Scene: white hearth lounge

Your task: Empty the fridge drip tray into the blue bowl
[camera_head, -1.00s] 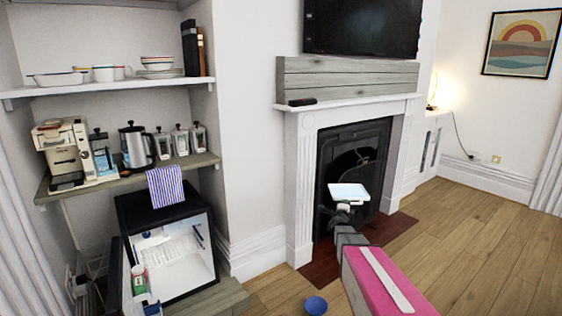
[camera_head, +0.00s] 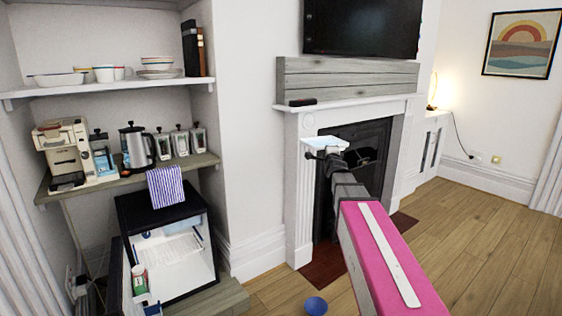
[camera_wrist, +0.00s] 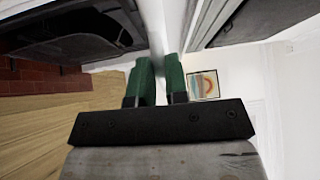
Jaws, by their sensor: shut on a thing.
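The drip tray (camera_head: 322,141) is a small white, shallow tray with a light blue-tinted inside, held up in front of the white fireplace surround. My gripper (camera_head: 321,153) is shut on it at its near edge. Whether the tray is tilted or holds water is too small to tell. In the wrist view my green fingers (camera_wrist: 160,80) are close together, and the tray is not clear there. The blue bowl (camera_head: 316,306) sits on the wooden floor at the bottom of the head view, well below the tray. The small black fridge (camera_head: 150,208) stands open at the lower left.
A striped cloth (camera_head: 165,187) hangs over the fridge top. A shelf (camera_head: 130,176) with a coffee machine and kettle is above. The fireplace (camera_head: 305,200) is close to the tray. Floor at the right is clear.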

